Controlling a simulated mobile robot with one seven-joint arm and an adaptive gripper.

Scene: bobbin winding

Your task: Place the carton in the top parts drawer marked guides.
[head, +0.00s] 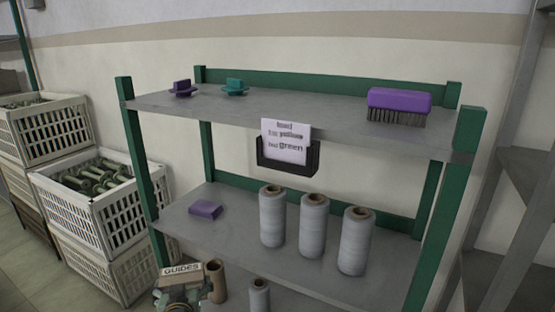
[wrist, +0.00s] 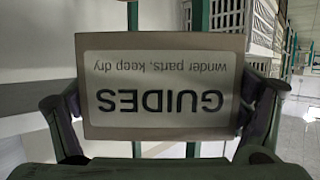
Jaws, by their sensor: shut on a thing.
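The carton (head: 181,276) is a small brown box with a white label reading GUIDES, low in the head view in front of the shelf rack. My gripper (head: 182,293) is shut on it from below in that view. In the wrist view the carton (wrist: 160,53) fills the middle, its label upside down with "winder parts, keep dry". The gripper's fingers (wrist: 160,118) press on its left and right sides. No parts drawer shows in either view.
A green-framed rack with grey shelves (head: 240,238) holds several grey spools (head: 313,226), a purple block (head: 205,210) and a purple brush (head: 399,100). A card (head: 286,141) hangs from the upper shelf. White crates (head: 105,202) stand stacked at left.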

